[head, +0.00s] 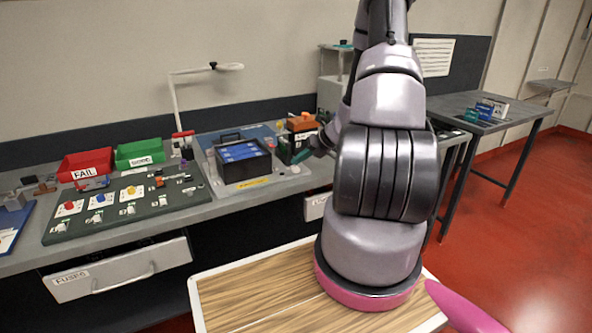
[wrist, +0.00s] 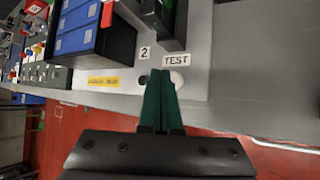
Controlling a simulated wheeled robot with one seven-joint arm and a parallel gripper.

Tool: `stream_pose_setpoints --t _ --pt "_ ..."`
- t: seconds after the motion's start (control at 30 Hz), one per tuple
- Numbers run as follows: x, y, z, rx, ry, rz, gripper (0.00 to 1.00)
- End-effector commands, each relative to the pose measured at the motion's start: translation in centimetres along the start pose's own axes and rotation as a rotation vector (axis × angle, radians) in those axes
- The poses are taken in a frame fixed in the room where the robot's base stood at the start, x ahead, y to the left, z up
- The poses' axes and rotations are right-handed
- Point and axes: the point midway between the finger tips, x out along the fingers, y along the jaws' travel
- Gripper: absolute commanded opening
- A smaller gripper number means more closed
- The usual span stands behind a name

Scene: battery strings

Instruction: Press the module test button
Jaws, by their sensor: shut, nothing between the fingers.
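In the wrist view, my gripper (wrist: 160,76) has its two dark green fingers together, with nothing between them. The tips are just below a white label (wrist: 176,59) reading TEST, on a light grey panel. A pale round spot (wrist: 178,78), perhaps the test button, shows right beside the fingertips and is partly hidden by them. I cannot tell whether the fingers touch it. A small label with the number 2 (wrist: 145,52) is to the left.
A black case with blue modules (head: 242,160) stands on the bench left of my arm; its blue top also shows in the wrist view (wrist: 78,30). A green board (head: 125,212), a red FAIL bin (head: 86,166) and a green bin (head: 140,153) are further left.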

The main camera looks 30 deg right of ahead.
Motion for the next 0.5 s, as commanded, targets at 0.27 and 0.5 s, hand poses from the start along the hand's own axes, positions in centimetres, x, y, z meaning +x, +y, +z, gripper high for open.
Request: stream_pose_setpoints --t 0.27,0.5 --pt "0.12 -0.08 -0.10 0.001 0.001 0.000 0.00" --pt "0.60 -0.40 -0.43 0.000 0.000 0.000 0.00"
